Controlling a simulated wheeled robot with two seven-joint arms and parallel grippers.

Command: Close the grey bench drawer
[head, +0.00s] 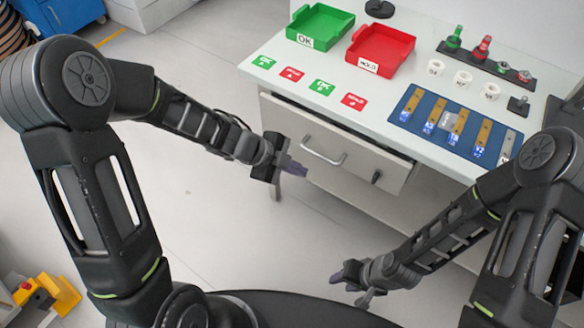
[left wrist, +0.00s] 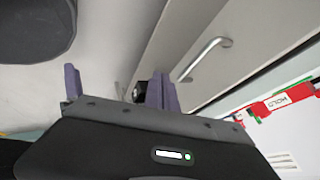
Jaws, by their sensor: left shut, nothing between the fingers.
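The grey bench drawer (head: 292,128) is under the white bench top, with a bar handle (head: 323,157) on its front. Its front stands out a little from the bench, with a dark gap along its top edge. The handle also shows in the left wrist view (left wrist: 205,56). My left gripper (head: 305,168) is shut and empty, in front of the drawer's left part near the handle. I cannot tell whether it touches the drawer. My right gripper (head: 348,280) is lower, away from the drawer, and its jaw state is unclear.
On the bench stand a green tray (head: 320,22) and a red tray (head: 384,46), with small cards in front. A blue mat (head: 410,112) with metal strips lies at the right. A dark knob (head: 376,176) projects from the drawer front. The floor before the bench is clear.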

